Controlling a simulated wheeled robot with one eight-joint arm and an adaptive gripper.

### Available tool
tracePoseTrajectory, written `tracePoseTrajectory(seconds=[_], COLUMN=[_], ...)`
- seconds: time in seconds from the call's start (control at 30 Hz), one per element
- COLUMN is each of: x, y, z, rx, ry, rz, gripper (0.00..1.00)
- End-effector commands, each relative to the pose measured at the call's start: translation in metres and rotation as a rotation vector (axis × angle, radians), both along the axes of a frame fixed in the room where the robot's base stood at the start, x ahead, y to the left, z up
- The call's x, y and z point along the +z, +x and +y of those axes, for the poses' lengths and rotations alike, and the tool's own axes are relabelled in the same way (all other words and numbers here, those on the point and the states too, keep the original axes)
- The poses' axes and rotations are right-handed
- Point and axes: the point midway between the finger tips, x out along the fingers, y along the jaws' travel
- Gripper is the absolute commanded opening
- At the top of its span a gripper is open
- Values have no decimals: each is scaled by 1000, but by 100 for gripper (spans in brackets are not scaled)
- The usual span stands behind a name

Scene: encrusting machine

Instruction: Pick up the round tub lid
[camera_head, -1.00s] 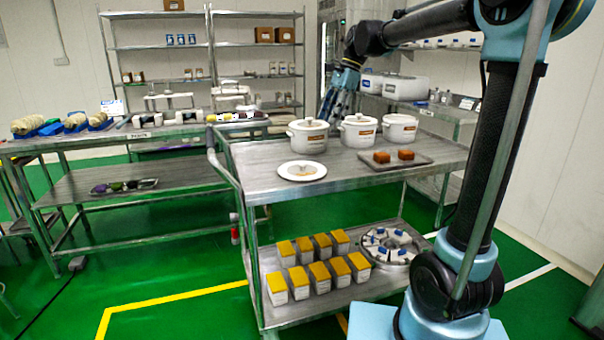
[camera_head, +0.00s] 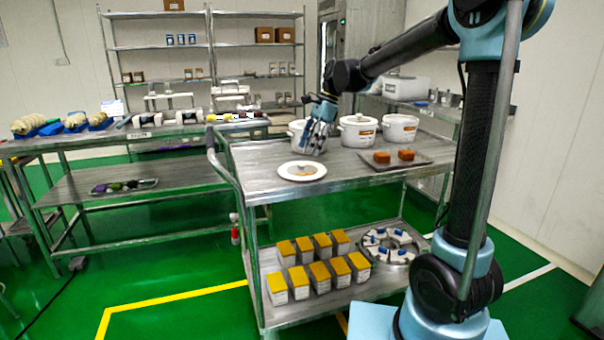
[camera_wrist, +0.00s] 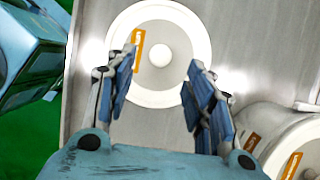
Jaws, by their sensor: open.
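The round tub lid (camera_head: 302,171) is a flat white disc with an orange label, lying at the front left of the cart's upper shelf (camera_head: 255,185). In the wrist view the lid (camera_wrist: 175,75) shows at the top centre, its rim partly behind the fingertips. My gripper (camera_head: 317,148) is open and empty, above and just behind the lid in the head view. In the wrist view its fingers (camera_wrist: 160,80) are spread to either side of the lid's lower part. I cannot tell how high the fingertips are above it.
White tubs stand behind: one (camera_head: 296,131) partly hidden by my gripper, one with a knobbed lid (camera_head: 358,131), and one (camera_head: 400,128) at right. A dark tray (camera_head: 385,168) with two brown blocks lies right of the lid.

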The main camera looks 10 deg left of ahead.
Motion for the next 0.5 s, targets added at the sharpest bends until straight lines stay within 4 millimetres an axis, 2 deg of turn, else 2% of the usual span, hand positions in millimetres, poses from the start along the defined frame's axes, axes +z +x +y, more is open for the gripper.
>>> tracePoseTrajectory(seconds=[0.23, 0.5], x=[-14, -46], y=[-3, -11], z=[6, 18], rx=[1, 1], ry=[0, 1], rz=[0, -1], gripper=[49, 49])
